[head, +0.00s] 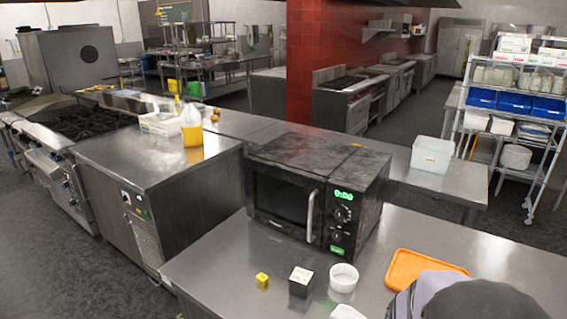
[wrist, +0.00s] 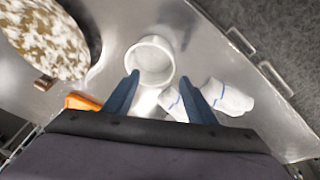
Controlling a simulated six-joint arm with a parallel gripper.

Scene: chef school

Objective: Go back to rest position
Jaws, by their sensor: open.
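My gripper (wrist: 158,82) shows in the wrist view as two dark blue fingers spread apart, with nothing held between them. A white round bowl (wrist: 150,58) sits on the steel table just beyond and between the fingertips. In the head view the same kind of white bowl (head: 343,277) stands on the front counter. My fingers are not visible in the head view. A dark grey rounded shape covers the lower right there, and I cannot tell surely what it is.
The steel counter (head: 215,268) holds a microwave (head: 283,205), a yellow cube (head: 262,281), a black-and-white box (head: 300,281) and an orange board (head: 418,266). White cloth-like items (wrist: 228,97) lie right of the fingers. A mottled round item (wrist: 45,38) is at upper left.

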